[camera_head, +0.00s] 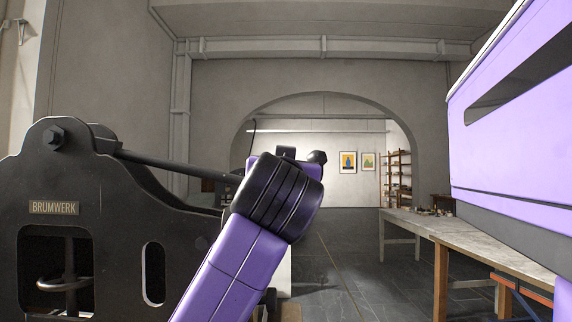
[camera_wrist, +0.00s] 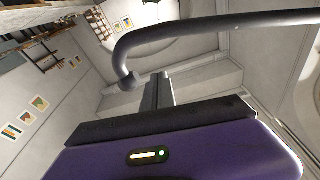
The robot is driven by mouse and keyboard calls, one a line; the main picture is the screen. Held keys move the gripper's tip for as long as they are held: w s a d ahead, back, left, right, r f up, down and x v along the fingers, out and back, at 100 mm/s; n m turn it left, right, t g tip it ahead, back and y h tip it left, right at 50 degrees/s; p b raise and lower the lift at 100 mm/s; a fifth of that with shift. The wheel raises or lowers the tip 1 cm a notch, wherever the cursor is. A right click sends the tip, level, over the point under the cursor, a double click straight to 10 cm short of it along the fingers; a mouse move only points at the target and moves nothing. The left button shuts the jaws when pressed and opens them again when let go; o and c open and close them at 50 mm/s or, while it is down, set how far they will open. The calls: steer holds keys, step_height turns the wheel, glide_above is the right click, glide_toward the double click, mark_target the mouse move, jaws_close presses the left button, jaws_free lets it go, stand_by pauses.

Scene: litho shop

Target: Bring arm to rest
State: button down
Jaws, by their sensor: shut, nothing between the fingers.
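My gripper (camera_wrist: 158,90) shows in the wrist view as two dark grey fingers pressed together, standing out from the dark rail of its purple body. The fingers are shut with nothing between them. A dark curved bar (camera_wrist: 215,27) with a rounded end crosses the upper part of the wrist view, just beyond the fingertips. I cannot tell whether it touches them. In the head view my purple and black arm rises in the middle, and my gripper cannot be made out there.
A black press (camera_head: 110,240) with a BRUMWERK plate fills the left of the head view; a dark rod (camera_head: 175,164) runs from it behind my arm. A long workbench (camera_head: 470,242) stands at right. Open floor (camera_head: 335,262) leads to an arch. Framed pictures (camera_head: 348,162) hang beyond.

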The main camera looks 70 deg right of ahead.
steer(key=shift+v, duration=2.2)
steer(key=shift+r, duration=0.2)
